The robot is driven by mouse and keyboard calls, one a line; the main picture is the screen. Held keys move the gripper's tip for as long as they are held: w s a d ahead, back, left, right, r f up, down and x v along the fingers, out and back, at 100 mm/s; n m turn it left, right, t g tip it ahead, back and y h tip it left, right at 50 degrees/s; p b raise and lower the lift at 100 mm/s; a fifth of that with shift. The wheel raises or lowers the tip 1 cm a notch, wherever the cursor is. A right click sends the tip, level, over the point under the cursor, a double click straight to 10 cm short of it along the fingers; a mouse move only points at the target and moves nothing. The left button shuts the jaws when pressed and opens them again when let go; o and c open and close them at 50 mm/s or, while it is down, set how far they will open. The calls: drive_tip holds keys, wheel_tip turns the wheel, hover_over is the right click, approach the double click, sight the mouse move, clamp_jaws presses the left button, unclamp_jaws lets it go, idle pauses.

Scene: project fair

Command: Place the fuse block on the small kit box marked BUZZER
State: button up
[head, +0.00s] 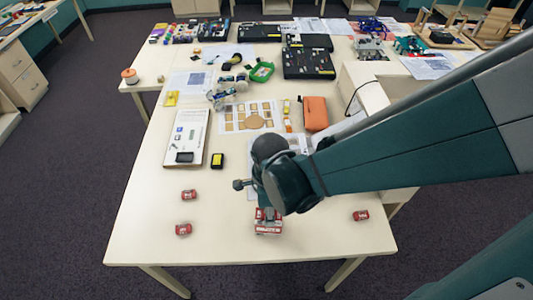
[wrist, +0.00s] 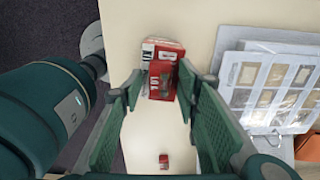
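A red-and-white box (head: 268,228) stands near the table's front edge, below my gripper. In the wrist view red boxes with white lettering (wrist: 150,50) show beyond my fingertips; I cannot read BUZZER on them. In the head view my arm and wrist hide most of the gripper.
Small red items (head: 189,194) lie at the front left, with another (head: 361,215) at the front right. A black-and-yellow item (head: 217,160) lies by a white board (head: 187,138). An orange case (head: 315,113) and black cases (head: 308,63) stand farther back. The front left table is mostly clear.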

drive_tip(key=shift+r, duration=0.2)
wheel_tip(320, 180, up, 12)
drive_tip(key=p, duration=0.1)
idle(0.9)
idle(0.8)
drive_tip(key=w+d+r+n+t, duration=0.1)
drive_tip(key=d+r+n+t, duration=0.2)
drive_tip(key=d+r+n, duration=0.3)
drive_tip(key=w+d+r+n+t, duration=0.1)
drive_tip(key=d+r+n+t, duration=0.3)
drive_tip(key=d+n, duration=0.8)
drive_tip(key=shift+w+d+r, duration=0.15)
drive_tip(key=shift+d+r, duration=0.4)
drive_tip(key=shift+r, duration=0.4)
